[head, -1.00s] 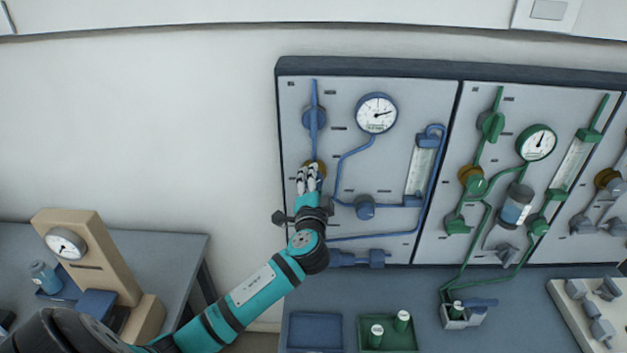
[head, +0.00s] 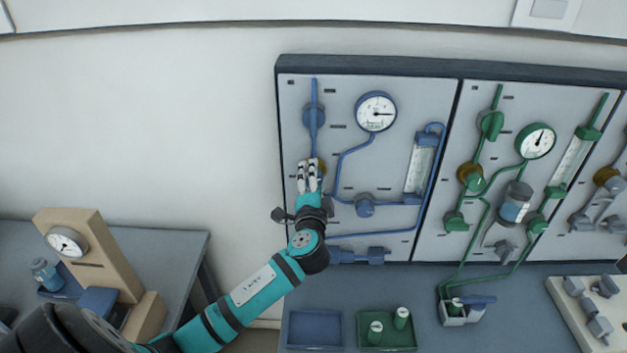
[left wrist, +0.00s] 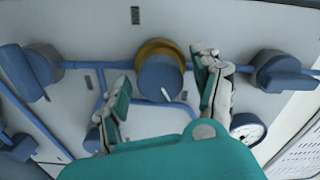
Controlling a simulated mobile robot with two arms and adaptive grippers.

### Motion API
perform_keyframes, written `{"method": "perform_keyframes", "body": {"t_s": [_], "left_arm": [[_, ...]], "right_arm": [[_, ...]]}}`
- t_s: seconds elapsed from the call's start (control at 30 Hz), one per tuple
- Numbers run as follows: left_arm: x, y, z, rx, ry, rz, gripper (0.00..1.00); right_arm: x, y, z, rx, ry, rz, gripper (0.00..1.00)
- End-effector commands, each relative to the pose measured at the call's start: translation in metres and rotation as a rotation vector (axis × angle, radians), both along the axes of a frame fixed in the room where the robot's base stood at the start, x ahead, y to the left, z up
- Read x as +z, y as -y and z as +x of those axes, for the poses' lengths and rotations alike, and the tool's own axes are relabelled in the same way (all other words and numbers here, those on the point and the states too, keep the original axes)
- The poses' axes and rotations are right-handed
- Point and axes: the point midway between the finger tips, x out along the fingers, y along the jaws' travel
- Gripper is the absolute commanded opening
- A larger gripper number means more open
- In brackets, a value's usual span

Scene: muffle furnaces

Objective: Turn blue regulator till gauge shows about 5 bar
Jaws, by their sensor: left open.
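The blue regulator (left wrist: 160,78) is a round blue knob with a white mark, on a brass collar, in the left wrist view. In the head view my left gripper hides most of it; a bit of the brass collar (head: 321,167) shows. My left gripper (head: 309,162) is at the regulator with its fingers apart. In the left wrist view its fingers (left wrist: 165,80) stand on either side of the knob; whether they touch it I cannot tell. The blue-rimmed gauge (head: 376,112) is up and right of the gripper, its needle pointing right; the digits are too small to read.
A blue valve handle (head: 313,116) is above the gripper. Another blue knob (head: 365,206) is to the right, and a green-piped panel (head: 480,200) lies beyond. Blue and green trays (head: 314,328) (head: 386,344) are on the bench below.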

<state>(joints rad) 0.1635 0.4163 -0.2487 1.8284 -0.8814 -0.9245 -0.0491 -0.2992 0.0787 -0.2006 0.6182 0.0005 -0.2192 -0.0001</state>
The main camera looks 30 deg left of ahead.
Motion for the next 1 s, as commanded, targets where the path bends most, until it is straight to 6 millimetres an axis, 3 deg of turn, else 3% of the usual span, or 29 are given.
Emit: {"method": "perform_keyframes", "body": {"t_s": [0.53,0.7,1.0], "left_arm": [[-0.002,0.053,-0.086,0.000,-0.002,-0.004,0.67],[-0.001,0.060,-0.097,0.000,-0.002,-0.001,0.67],[-0.001,0.061,-0.099,0.001,-0.002,0.000,0.67]], "right_arm": [[0.000,0.001,0.000,0.000,0.000,-0.001,0.88],[0.000,0.001,0.000,0.000,0.000,-0.001,0.88],[0.000,0.001,0.000,0.000,0.000,-0.001,0.88]]}}
